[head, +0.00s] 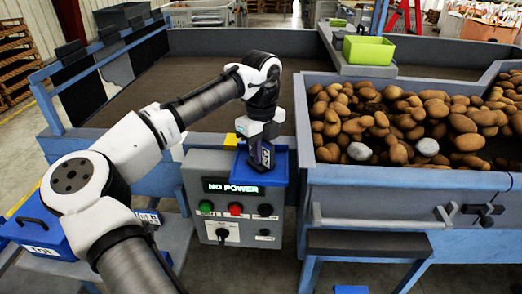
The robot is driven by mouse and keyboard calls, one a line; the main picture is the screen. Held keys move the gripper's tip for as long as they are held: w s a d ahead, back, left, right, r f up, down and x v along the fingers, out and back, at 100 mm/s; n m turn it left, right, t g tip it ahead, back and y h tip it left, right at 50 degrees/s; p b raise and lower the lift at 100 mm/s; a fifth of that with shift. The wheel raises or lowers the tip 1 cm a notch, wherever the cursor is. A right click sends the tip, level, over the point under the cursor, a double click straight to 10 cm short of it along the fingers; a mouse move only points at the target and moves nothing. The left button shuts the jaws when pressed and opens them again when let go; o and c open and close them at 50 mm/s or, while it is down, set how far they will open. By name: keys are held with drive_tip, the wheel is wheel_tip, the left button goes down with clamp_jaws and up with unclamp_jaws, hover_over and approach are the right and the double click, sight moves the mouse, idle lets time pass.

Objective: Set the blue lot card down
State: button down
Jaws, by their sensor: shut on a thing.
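My gripper (261,141) is at the end of the arm, above the right part of the grey control box. It is shut on the blue lot card (262,156), a small dark-blue piece with a pale printed mark, held upright and slightly tilted. The card hangs over or in a shallow blue tray (244,176) on top of the control box. I cannot tell whether its lower edge touches the tray. The gripper's fingers partly hide the card's top.
The control box (232,204) shows "NO POWER" and has coloured buttons and a rotary switch. To the right is a bin (400,182) full of potatoes, with two pale lumps among them. A green box (368,50) stands behind. A blue box labelled LOT (40,230) is at left.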

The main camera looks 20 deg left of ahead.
drive_tip(key=shift+f, duration=0.15)
drive_tip(key=c, duration=1.5)
unclamp_jaws()
wheel_tip(320, 180, up, 12)
drive_tip(key=shift+r+b, duration=0.25)
drive_tip(key=shift+b, duration=0.15)
